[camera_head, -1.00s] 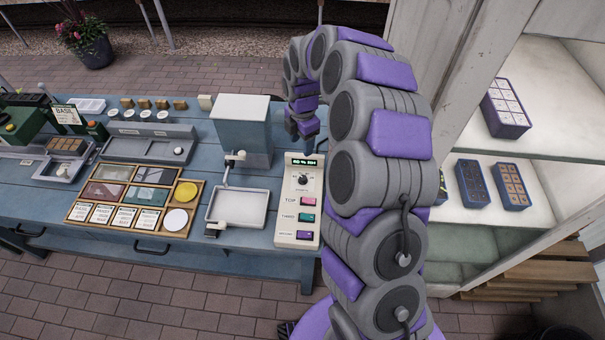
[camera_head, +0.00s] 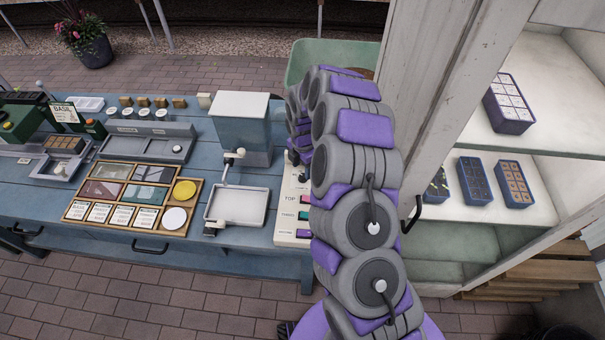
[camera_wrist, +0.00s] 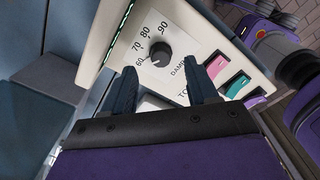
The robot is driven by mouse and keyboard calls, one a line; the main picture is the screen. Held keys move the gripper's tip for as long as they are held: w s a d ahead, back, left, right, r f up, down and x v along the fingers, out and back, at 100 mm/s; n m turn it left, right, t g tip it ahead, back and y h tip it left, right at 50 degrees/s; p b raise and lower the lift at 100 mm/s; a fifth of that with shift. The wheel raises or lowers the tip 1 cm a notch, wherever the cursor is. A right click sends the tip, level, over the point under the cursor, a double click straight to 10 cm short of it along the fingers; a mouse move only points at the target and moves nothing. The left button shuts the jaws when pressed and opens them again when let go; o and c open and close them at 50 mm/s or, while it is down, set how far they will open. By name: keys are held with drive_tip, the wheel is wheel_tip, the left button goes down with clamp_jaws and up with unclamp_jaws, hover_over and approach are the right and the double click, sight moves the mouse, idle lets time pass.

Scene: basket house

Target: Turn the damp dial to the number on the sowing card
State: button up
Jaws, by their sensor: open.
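The damp dial (camera_wrist: 160,54) is a round black knob on a white control panel (camera_wrist: 190,22), in the wrist view. Numbers 60, 70, 80 and 90 ring it, and its white mark seems to point near 60. My gripper (camera_wrist: 165,80) is open, its two dark fingers just short of the dial and apart from it. In the head view my arm hides the dial and the panel's display; only the panel's lower left part (camera_head: 291,228) shows. Several sowing cards (camera_head: 122,216) lie in a wooden tray (camera_head: 150,231); their small print is too small to read.
Pink, teal and purple buttons (camera_wrist: 238,85) sit on the panel close to my right finger. A dispenser with a white tray (camera_head: 238,206) stands left of the panel. An open white cabinet (camera_head: 490,150) with seed trays is at the right. A green bin (camera_head: 325,55) is behind.

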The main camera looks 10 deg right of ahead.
sight(303, 175)
drive_tip(key=shift+f, duration=1.9)
drive_tip(key=shift+c, duration=0.2)
drive_tip(key=c, duration=1)
